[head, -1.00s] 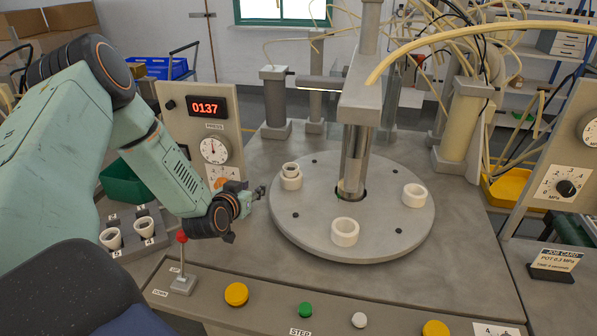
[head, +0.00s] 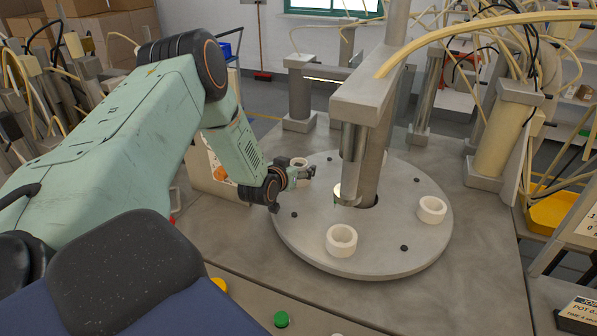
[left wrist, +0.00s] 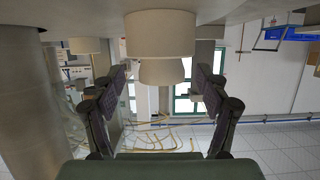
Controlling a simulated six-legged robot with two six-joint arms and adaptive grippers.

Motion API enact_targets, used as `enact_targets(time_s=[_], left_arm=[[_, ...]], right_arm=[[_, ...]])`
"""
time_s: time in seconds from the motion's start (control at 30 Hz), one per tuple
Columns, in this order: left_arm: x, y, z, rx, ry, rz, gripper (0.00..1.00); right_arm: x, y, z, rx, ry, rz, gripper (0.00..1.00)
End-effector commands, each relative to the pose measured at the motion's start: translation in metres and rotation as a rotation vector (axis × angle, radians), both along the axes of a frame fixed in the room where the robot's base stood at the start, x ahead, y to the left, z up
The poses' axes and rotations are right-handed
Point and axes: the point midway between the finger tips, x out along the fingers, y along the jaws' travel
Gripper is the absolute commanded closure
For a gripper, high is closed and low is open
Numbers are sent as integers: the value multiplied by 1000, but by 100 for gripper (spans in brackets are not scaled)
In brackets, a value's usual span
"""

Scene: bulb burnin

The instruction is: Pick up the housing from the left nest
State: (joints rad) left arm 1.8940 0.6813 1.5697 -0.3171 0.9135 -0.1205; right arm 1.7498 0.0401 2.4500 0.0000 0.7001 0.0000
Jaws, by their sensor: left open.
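The housing (head: 299,161) is a white ring at the left of the round turntable, partly hidden by my left gripper (head: 302,174) in the head view. In the left wrist view, which is upside down, the housing (left wrist: 160,34) is a wide pale cylinder with a narrower pale piece (left wrist: 163,71) on its top. My left gripper (left wrist: 161,80) is open, with one finger on each side of the narrower piece. I cannot tell whether a finger touches. The nest under the housing is hidden. My right gripper is not in view.
The grey turntable (head: 385,262) also carries a white ring at the front (head: 341,241) and one at the right (head: 431,209). A metal press ram (head: 352,160) hangs over its middle. A green button (head: 281,319) sits on the front panel.

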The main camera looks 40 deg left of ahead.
Motion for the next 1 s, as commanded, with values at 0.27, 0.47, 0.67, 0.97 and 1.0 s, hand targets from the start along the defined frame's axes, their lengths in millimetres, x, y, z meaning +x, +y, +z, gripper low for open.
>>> enact_targets(time_s=[0.27, 0.47, 0.67, 0.97, 1.0], left_arm=[[-5, 4, 0, 0, -1, 1, 26], [-6, 5, 0, 1, -1, 1, 43], [-5, 4, 0, 0, -1, 2, 60], [-3, 3, 0, 0, -1, 2, 74], [-2, 3, 1, 0, -1, 2, 74]], right_arm=[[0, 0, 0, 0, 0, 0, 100], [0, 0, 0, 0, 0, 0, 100], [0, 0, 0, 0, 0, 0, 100], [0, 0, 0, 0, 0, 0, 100], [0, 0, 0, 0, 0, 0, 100]])
